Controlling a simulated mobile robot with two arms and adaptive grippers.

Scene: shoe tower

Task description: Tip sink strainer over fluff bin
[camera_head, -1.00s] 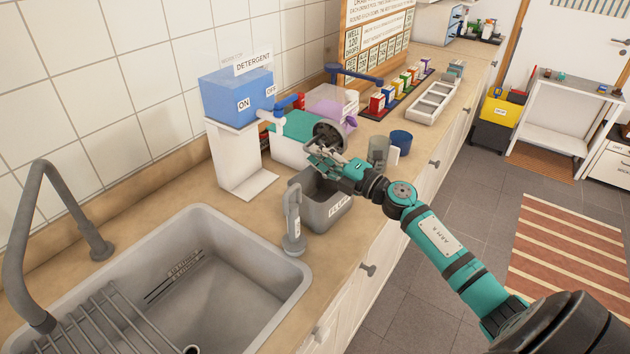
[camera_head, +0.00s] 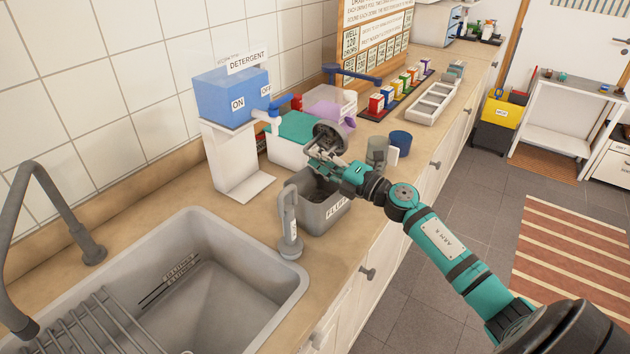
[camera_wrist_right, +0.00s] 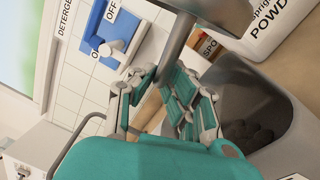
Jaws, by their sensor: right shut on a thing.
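The sink strainer (camera_head: 328,135) is a dark round disc with openings. It stands tilted on edge above the far side of the fluff bin. My right gripper (camera_head: 318,160) is shut on it, apart from the bin. In the right wrist view, the fingers (camera_wrist_right: 162,92) reach toward a grey metal piece (camera_wrist_right: 178,38), which looks like part of the strainer. The fluff bin (camera_head: 329,217) is an open grey box on the counter. Dark lumps (camera_wrist_right: 248,134) lie in it in the right wrist view. My left gripper is not in view.
A grey upright fixture (camera_head: 290,225) stands between the bin and the sink (camera_head: 215,300). The blue detergent dispenser (camera_head: 232,97) is behind left. A teal-lidded box (camera_head: 288,150) stands close behind the strainer. A grey cup (camera_head: 377,150) and blue cup (camera_head: 400,143) stand to the right.

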